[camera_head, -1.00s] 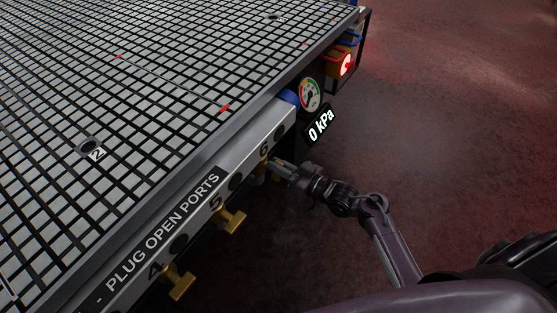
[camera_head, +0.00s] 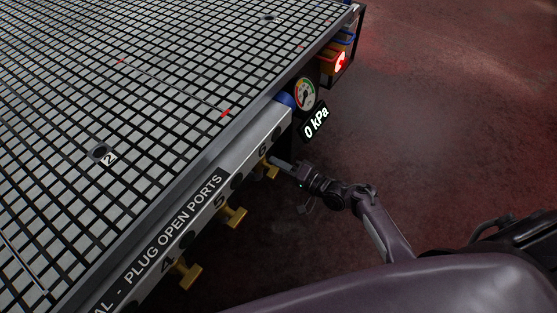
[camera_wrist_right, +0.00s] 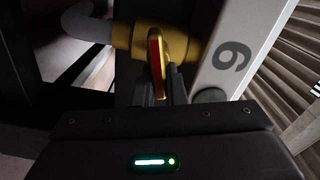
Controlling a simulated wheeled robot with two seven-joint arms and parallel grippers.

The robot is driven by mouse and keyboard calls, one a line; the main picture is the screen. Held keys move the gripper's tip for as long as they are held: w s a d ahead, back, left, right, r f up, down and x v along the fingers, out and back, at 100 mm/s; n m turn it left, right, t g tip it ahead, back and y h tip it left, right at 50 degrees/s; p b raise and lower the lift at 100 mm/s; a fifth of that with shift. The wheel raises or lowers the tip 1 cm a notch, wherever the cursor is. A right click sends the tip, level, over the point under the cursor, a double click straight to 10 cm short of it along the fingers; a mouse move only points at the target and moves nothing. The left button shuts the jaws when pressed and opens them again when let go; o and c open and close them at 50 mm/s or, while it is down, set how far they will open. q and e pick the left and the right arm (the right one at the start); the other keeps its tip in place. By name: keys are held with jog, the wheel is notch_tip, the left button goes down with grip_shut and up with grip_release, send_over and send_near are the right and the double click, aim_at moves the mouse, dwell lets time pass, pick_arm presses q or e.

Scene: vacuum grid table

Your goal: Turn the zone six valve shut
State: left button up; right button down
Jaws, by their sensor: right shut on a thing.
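The zone six valve (camera_head: 271,171) is a brass valve on the side rail, just below the number 6. In the right wrist view its yellow body (camera_wrist_right: 122,36) joins a pale hose, and its handle (camera_wrist_right: 157,52) appears edge-on with a red face. My right gripper (camera_head: 275,163) reaches the valve from the right in the head view. In the wrist view its dark fingers (camera_wrist_right: 158,88) are shut on the handle. The fingertips are partly hidden against the handle and dark background. My left gripper is not in view.
Two more brass valves, five (camera_head: 233,215) and four (camera_head: 186,273), stick out along the rail (camera_head: 196,222). A round gauge (camera_head: 305,93) and a 0 kPa display (camera_head: 316,122) sit beyond valve six, near a red lit sign (camera_head: 341,62). The floor right of the table is open.

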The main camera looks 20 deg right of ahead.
jog(key=shift+f+m+p, duration=0.25)
jog(key=shift+m+p, duration=0.15)
jog(key=shift+m, duration=1.2)
jog(key=c, duration=1.5)
grip_release()
jog(key=v, duration=0.7)
jog(key=shift+s+d, duration=0.3)
